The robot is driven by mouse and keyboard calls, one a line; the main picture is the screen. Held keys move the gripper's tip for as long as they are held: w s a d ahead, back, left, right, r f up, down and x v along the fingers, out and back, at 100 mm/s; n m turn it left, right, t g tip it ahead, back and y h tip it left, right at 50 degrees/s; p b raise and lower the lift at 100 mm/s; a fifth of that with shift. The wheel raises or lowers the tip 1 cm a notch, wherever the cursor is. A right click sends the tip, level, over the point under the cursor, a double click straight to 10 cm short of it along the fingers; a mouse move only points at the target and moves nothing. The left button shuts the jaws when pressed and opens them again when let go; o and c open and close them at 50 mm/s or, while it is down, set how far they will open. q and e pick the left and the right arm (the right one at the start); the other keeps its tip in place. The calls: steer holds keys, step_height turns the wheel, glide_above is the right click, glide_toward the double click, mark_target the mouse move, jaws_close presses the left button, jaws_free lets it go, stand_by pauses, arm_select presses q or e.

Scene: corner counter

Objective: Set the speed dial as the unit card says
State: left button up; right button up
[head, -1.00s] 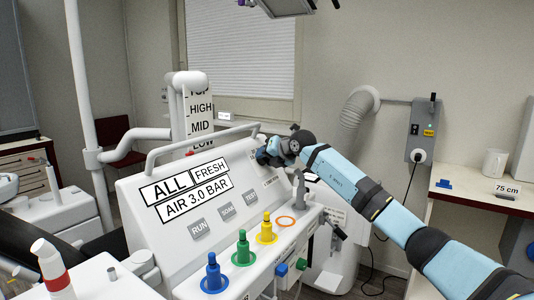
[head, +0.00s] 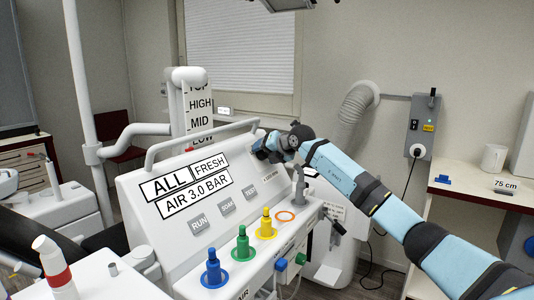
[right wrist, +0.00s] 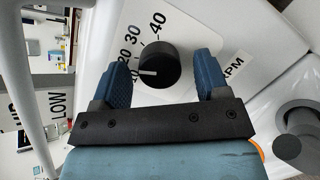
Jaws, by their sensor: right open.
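The speed dial (right wrist: 160,68) is a black round knob on the white panel, seen in the right wrist view. Its white mark points left, below the printed 20. The numbers 20, 30 and 40 run up and around it, and RPM is printed to the right. My right gripper (right wrist: 164,66) is open, with one blue finger on each side of the dial. In the head view my right gripper (head: 268,148) is at the panel's upper right and hides the dial. I cannot make out a unit card. My left gripper is not in view.
The white panel (head: 140,200) carries RUN, SOAK and TEST buttons and an AIR 3.0 BAR label. Blue (head: 213,268), green (head: 242,243) and yellow (head: 266,224) plugs stand along its front ledge. A rail handle (head: 200,138) runs along the panel's top.

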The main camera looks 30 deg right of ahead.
steer(key=shift+s, duration=0.1)
steer(key=v, duration=1.3)
steer(key=shift+s, duration=0.3)
steer(key=shift+r, duration=0.15)
